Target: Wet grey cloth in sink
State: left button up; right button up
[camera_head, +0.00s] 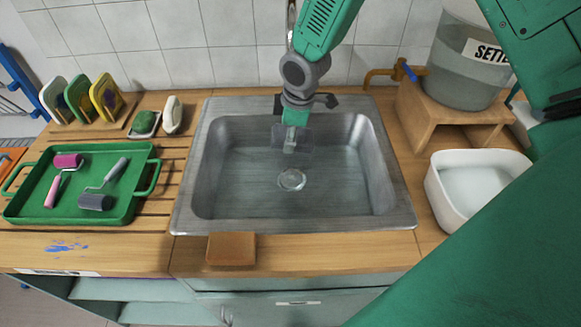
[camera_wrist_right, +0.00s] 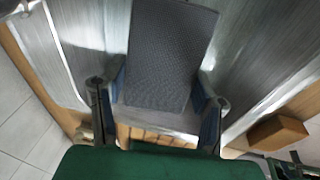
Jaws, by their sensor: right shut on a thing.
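The grey cloth (camera_wrist_right: 168,55) is a flat, textured, dark grey piece that fills the middle of the right wrist view. My right gripper (camera_wrist_right: 158,105) is shut on its near end, with one finger at each side. In the head view the right gripper (camera_head: 292,140) reaches down over the back half of the metal sink (camera_head: 235,185), and the cloth shows faintly as a grey patch (camera_head: 306,139) around the fingertips. I cannot tell whether the cloth touches the basin, or whether it is wet. My left gripper is out of view.
A tap handle (camera_head: 327,101) stands close behind the gripper. A brown block (camera_head: 231,249) lies at the sink's front edge. A green tray (camera_head: 123,208) with rollers is left; a white tub (camera_head: 435,190) and water container (camera_head: 455,75) are right. The basin around the drain (camera_head: 291,180) is clear.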

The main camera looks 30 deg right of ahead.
dwell(0.5)
jog(key=p+v, duration=0.2)
jog(key=w+p+v, duration=0.1)
jog(key=p+v, duration=0.1)
jog(key=shift+s+r, duration=0.1)
jog(key=shift+r, duration=0.05)
dwell(0.8)
